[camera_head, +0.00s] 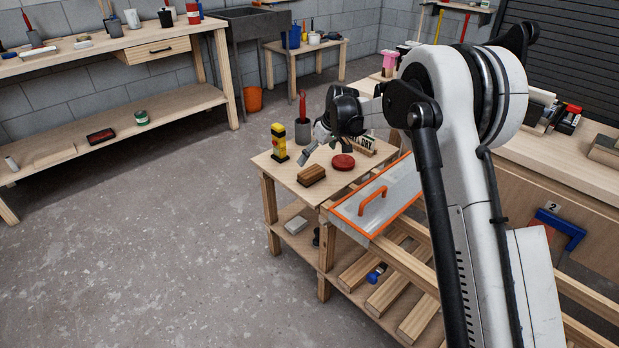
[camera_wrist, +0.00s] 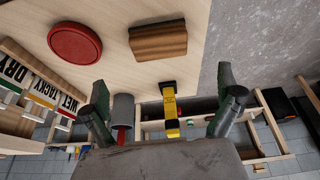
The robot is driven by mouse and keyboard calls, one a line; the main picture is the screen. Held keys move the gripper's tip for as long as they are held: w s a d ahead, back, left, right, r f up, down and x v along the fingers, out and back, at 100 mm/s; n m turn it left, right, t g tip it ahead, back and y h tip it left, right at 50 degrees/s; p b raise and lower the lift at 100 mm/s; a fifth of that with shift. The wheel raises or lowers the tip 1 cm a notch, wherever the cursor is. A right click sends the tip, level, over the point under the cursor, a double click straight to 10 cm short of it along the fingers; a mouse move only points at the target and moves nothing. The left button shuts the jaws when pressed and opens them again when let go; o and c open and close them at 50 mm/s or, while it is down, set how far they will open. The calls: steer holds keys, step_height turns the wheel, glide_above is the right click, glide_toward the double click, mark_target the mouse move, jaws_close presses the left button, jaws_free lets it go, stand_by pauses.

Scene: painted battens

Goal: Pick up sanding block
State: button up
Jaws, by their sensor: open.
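The sanding block, a brown wooden block with a darker lower layer (camera_head: 311,174), lies flat on the small wooden table (camera_head: 290,172) near its front edge. It also shows at the top of the wrist view (camera_wrist: 158,41). My gripper (camera_head: 327,150) is above the table, just behind and above the block in the head view. In the wrist view its two fingers (camera_wrist: 163,88) are spread wide with nothing between them. The block lies beyond the fingertips and apart from them.
A red disc (camera_head: 343,162) lies beside the block. A yellow-and-black item (camera_head: 279,143), a grey cup (camera_head: 302,132) with a red-handled tool, and a WET/TACKY/DRY rack (camera_wrist: 32,85) stand close by. An orange-edged panel (camera_head: 398,192) is at the right. Floor to the left is clear.

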mark_target(312, 171)
steer(key=b+x, duration=0.1)
steer(key=x, duration=0.4)
step_height(312, 171, down, 5)
steer(key=shift+w+a+r+b, duration=0.1)
steer(key=shift+a+r+b, duration=0.1)
steer(key=shift+b, duration=0.75)
steer(key=shift+w+a+f, duration=0.1)
steer(key=shift+a+f, duration=0.05)
steer(key=shift+f, duration=0.1)
steer(key=shift+c, duration=0.5)
steer(key=c, duration=1.2)
